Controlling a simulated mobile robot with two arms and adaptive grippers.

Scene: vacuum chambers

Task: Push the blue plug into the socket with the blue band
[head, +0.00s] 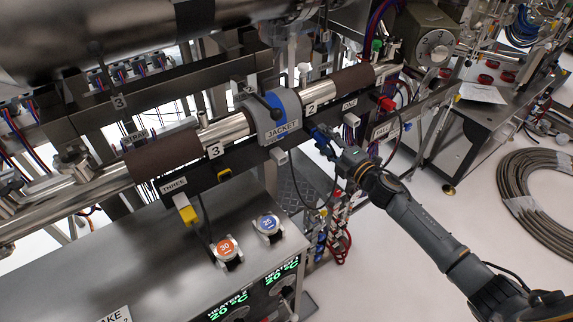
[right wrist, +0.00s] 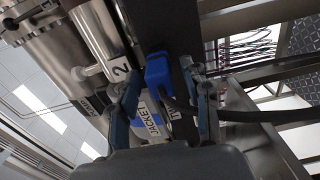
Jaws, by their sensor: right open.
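The blue plug (right wrist: 158,70) shows in the right wrist view, with a black cable running from it to the right. It lies between the two spread fingers of my right gripper (right wrist: 164,90), with gaps visible at its sides. In the head view my right gripper (head: 320,140) is at the dark rail just right of the grey JACKET block, and it largely hides the plug. The JACKET block (head: 287,108) carries a blue band (head: 266,122). I cannot make out a separate blue-banded socket or whether the plug sits in one. My left gripper is out of view.
A yellow plug (head: 186,209) hangs under label THREE and a red plug (head: 386,103) is near label ONE. The pipe (head: 225,130) runs above the rail. A heater cabinet (head: 165,262) stands below. Cables hang under the rail; open floor lies right.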

